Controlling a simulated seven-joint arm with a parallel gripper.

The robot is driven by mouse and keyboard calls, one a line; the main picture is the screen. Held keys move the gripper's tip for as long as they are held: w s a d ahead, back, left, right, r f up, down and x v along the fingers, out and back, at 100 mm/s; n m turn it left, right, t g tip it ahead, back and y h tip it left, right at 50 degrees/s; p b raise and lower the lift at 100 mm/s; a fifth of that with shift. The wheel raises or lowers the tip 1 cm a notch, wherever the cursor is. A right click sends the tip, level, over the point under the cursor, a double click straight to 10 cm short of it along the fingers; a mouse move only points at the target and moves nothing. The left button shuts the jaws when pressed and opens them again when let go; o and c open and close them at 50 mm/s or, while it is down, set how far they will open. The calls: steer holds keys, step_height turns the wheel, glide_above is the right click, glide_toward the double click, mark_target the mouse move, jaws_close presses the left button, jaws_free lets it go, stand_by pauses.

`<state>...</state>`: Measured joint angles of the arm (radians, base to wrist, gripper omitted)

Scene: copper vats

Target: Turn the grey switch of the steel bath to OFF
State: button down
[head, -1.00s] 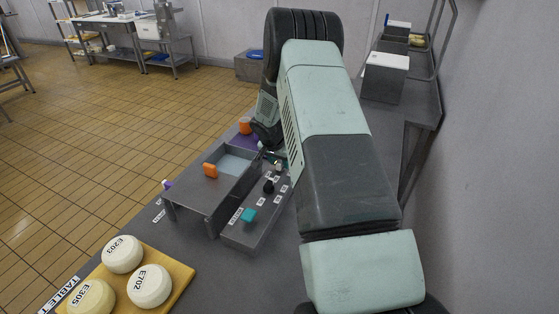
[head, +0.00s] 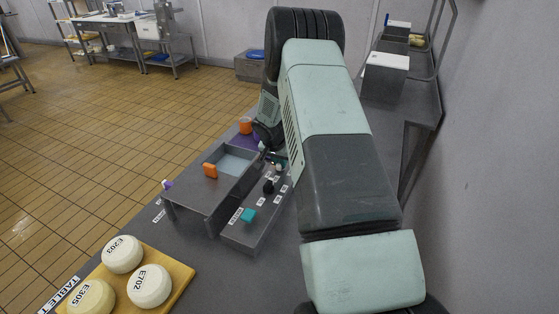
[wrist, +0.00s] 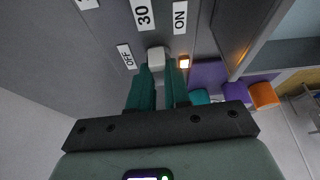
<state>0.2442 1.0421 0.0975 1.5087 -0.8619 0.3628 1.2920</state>
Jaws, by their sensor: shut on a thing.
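The steel bath (head: 190,190) stands on the table, with a sloped control panel along its right side. In the wrist view, the small light grey switch (wrist: 156,58) sits between the OFF label (wrist: 127,57) on the left and the ON label (wrist: 180,17) on the right. My gripper (wrist: 159,68) has its teal fingers shut on the switch. Its pointing direction is unclear because the fingers cover part of it. A small lamp (wrist: 184,62) beside it glows orange. In the head view, my gripper (head: 277,161) is at the panel's far end, partly hidden by my arm.
A black knob (head: 268,187) and a teal knob (head: 248,215) sit nearer on the panel. A wooden board (head: 180,282) with white cheeses lies front left. An orange cup (head: 246,126) stands beyond the bath.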

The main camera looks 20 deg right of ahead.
steer(key=n+y, duration=0.1)
steer(key=n, duration=0.3)
steer(key=shift+d+n+t+y, duration=0.2)
steer(key=shift+n+t+y, duration=0.2)
steer(key=n, duration=0.2)
steer(key=n+y, duration=0.1)
steer(key=n, duration=0.1)
steer(key=shift+d+y, duration=0.1)
steer(key=shift+y, duration=0.2)
steer(key=n, duration=0.2)
steer(key=n+y, duration=0.1)
steer(key=n, duration=0.1)
steer(key=shift+d+n+y, duration=0.1)
steer(key=shift+n+y, duration=0.2)
steer(key=shift+n, duration=0.1)
steer(key=shift+n+g+y, duration=0.5)
steer(key=shift+n+y, duration=0.1)
steer(key=shift+n, duration=1.2)
steer(key=c, duration=1.1)
jaws_free()
steer(key=v, duration=1)
steer(key=shift+d+r, duration=0.15)
steer(key=shift+r, duration=0.25)
